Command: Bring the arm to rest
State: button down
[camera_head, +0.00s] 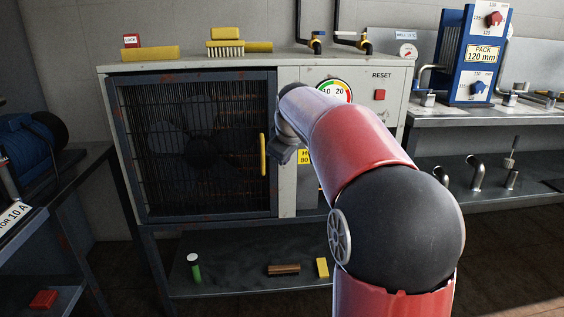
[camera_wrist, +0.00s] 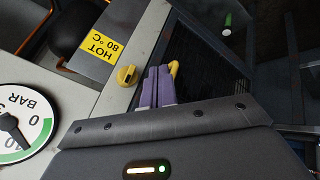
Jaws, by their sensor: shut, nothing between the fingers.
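My arm, with red and grey links, reaches out over the right part of the cabinet (camera_head: 290,185) in the head view. My gripper is at its far end, mostly hidden behind my own wrist. In the wrist view the two purple-grey fingers of my gripper (camera_wrist: 158,72) are closed together with nothing between them. They show in front of the cabinet face, between a yellow knob (camera_wrist: 126,75) and the yellow door handle (camera_wrist: 174,67). I cannot tell whether the fingertips touch anything.
The mesh door (camera_head: 195,145) with its yellow handle (camera_head: 263,154) looks closed. A gauge (camera_head: 334,90) and red reset button (camera_head: 380,95) are on the panel. A bench (camera_head: 480,117) with a blue pack (camera_head: 474,55) is at right.

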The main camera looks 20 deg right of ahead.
jog(key=s+d+r, duration=0.2)
jog(key=s+r, duration=0.2)
jog(key=r, duration=0.2)
jog(key=s+a+f+m, duration=0.1)
jog(key=s+a+f, duration=0.2)
jog(key=s+a, duration=0.3)
jog(key=s+a+f+m, duration=0.2)
jog(key=s+a+f, duration=0.15)
jog(key=s, duration=0.45)
jog(key=s+a+f+m, duration=0.1)
jog(key=s+a+f, duration=0.1)
jog(key=s+f, duration=0.3)
jog(key=s+a+f+m+g+y, duration=0.1)
jog(key=s+a+f+m, duration=0.1)
jog(key=s+f, duration=0.4)
jog(key=s, duration=0.4)
jog(key=shift+s+a+g+y, duration=0.25)
jog(key=shift+a+g+y, duration=0.05)
jog(key=shift+a, duration=0.05)
jog(key=shift+f, duration=0.1)
